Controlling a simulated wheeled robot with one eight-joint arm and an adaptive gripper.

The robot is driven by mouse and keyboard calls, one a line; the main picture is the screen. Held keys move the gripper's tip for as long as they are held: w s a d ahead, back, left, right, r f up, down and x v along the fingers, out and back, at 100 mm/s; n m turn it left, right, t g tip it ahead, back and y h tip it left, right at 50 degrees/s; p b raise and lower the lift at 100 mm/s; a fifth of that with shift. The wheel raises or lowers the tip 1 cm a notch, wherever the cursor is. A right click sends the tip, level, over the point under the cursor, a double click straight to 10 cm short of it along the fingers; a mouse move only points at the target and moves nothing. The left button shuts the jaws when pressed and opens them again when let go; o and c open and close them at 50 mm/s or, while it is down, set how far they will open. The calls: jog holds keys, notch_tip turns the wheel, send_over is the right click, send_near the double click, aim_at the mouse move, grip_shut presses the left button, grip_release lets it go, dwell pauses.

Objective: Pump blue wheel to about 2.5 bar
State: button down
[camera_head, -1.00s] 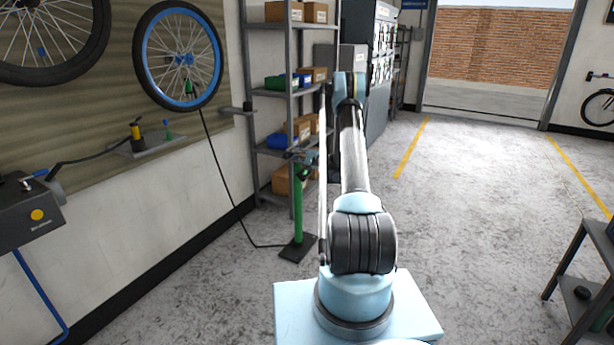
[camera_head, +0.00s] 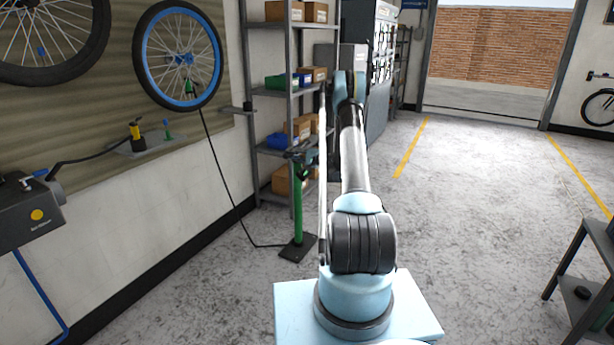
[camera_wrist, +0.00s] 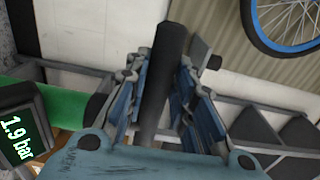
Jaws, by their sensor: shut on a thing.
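The blue-rimmed wheel (camera_head: 148,57) hangs on the wall board, and part of its rim shows at the upper right of the wrist view (camera_wrist: 262,35). A green floor pump (camera_head: 298,215) stands upright on a dark foot. Its black hose runs up to the green fitting inside the blue wheel. My gripper (camera_wrist: 165,85) is shut on the dark pump handle (camera_wrist: 170,45), which passes between its fingers. The green barrel (camera_wrist: 62,112) lies to the left in the wrist view. The gauge (camera_wrist: 17,138) reads 1.9 bar. The handle is partly hidden by my arm in the head view.
A shelf rack (camera_head: 290,120) with boxes and bins stands close behind the pump. A grey wall unit (camera_head: 30,213) is at left, and another wheel (camera_head: 45,35) hangs at upper left. A dark stand (camera_head: 590,265) is at right. The floor between is clear.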

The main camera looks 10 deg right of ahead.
jog(key=shift+r, duration=2.4)
notch_tip(320, 180, up, 21)
jog(key=shift+r, duration=0.1)
jog(key=shift+w, duration=0.1)
dwell(2.8)
